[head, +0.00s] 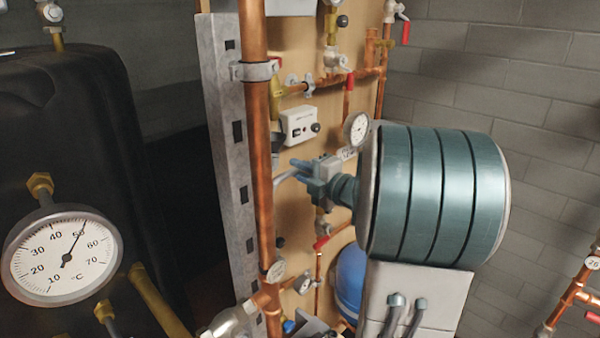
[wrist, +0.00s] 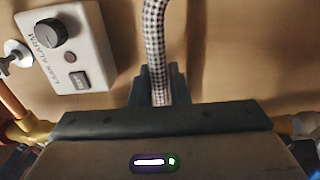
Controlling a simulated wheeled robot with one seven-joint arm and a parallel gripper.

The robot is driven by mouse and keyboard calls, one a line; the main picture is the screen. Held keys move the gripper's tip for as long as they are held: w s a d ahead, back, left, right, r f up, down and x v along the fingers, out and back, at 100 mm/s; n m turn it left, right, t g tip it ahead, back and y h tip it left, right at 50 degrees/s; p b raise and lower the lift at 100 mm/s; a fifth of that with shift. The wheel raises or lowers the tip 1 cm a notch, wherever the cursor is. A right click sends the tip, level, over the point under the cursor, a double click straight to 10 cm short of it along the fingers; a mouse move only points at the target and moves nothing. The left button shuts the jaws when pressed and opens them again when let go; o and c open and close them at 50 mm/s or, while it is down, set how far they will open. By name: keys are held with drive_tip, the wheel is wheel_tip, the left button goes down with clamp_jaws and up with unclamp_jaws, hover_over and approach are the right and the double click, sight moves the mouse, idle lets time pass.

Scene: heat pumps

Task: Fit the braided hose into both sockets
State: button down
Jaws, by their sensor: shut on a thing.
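The braided hose (wrist: 155,45) is a checkered black-and-white tube. In the wrist view it runs from the top edge down between the two dark fingers of my gripper (wrist: 158,88), which is shut on it. In the head view my gripper (head: 299,168) is in front of the wooden board, just right of the tall copper pipe, with a short grey stretch of the hose (head: 286,176) at its fingertips. The hose's ends are hidden or out of view. I cannot pick out the two sockets for certain in either view.
A white leak alarm box (head: 300,125) is on the board above my gripper; it also shows in the wrist view (wrist: 66,47). A tall copper pipe (head: 256,150) and slotted metal rail (head: 229,140) stand left. A dial gauge (head: 357,130) is close on the right.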

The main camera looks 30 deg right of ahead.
drive_tip(key=shift+f+b, duration=1.95)
drive_tip(key=shift+b, duration=1.45)
idle(2.1)
drive_tip(key=c, duration=1.3)
unclamp_jaws()
drive_tip(key=shift+s, duration=0.1)
drive_tip(key=b+v, duration=0.1)
drive_tip(key=v, duration=0.7)
drive_tip(key=shift+s+b, duration=0.2)
drive_tip(key=shift+b, duration=0.1)
